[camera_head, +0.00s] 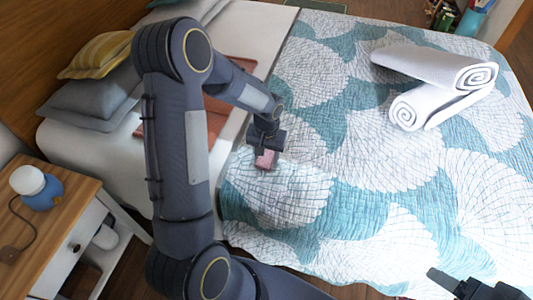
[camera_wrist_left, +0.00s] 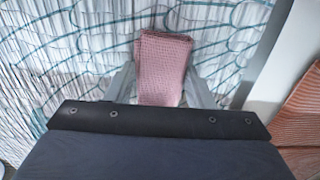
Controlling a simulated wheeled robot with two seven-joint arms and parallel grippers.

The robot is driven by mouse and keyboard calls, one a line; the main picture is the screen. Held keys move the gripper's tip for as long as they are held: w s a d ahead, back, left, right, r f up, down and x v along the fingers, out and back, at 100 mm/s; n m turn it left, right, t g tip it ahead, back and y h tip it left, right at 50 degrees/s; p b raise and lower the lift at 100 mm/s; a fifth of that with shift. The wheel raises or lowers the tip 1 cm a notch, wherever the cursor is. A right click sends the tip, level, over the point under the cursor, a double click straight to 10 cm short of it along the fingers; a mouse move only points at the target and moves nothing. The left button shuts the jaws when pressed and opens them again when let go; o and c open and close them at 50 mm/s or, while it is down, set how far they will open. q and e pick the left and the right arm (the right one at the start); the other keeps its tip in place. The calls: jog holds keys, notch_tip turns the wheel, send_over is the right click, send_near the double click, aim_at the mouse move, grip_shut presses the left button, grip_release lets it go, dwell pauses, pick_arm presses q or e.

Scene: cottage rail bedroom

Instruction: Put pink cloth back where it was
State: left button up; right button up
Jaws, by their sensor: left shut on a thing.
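The pink cloth (camera_head: 265,159) is a small folded piece with a waffle-like weave. In the head view it is at the tip of my left gripper (camera_head: 266,150), over the near left part of the patterned quilt (camera_head: 345,190). The left wrist view shows the cloth (camera_wrist_left: 163,68) between the two grey fingers of my left gripper (camera_wrist_left: 162,88), which is shut on it. I cannot tell whether the cloth touches the quilt. My right gripper (camera_head: 450,282) shows only partly at the bottom right, over the quilt and away from the cloth; its jaw state is unclear.
Two rolled white towels (camera_head: 435,78) lie on the quilt at the upper right. Pillows (camera_head: 95,95) are at the head of the bed. An orange-red cloth (camera_wrist_left: 303,115) lies on the white sheet beside the quilt. A nightstand (camera_head: 50,225) with a blue lamp-like object (camera_head: 40,187) stands at the left.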

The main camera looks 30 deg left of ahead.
pick_arm(q)
jog(key=shift+f, duration=0.2)
jog(key=o, duration=0.9)
jog(key=shift+r, duration=0.1)
